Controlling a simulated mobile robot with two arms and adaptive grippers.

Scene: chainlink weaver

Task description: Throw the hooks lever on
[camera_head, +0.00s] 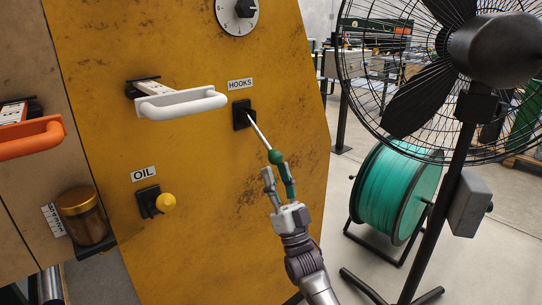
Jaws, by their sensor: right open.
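The hooks lever (261,134) is a thin pale rod with a green ball knob. It juts from a black square mount on the yellow machine panel, below the HOOKS label (240,85), and slants down to the right. My right gripper (277,173) is open just below the green knob, with its fingers pointing up toward it. The knob appears close to the fingertips; I cannot tell whether they touch. My left gripper is not in view.
A white handle (182,103) juts out left of the lever. Below it are the OIL label and a yellow knob (165,202). An orange handle (32,138) is far left. A black fan (500,50) and a teal cable reel (395,190) stand to the right.

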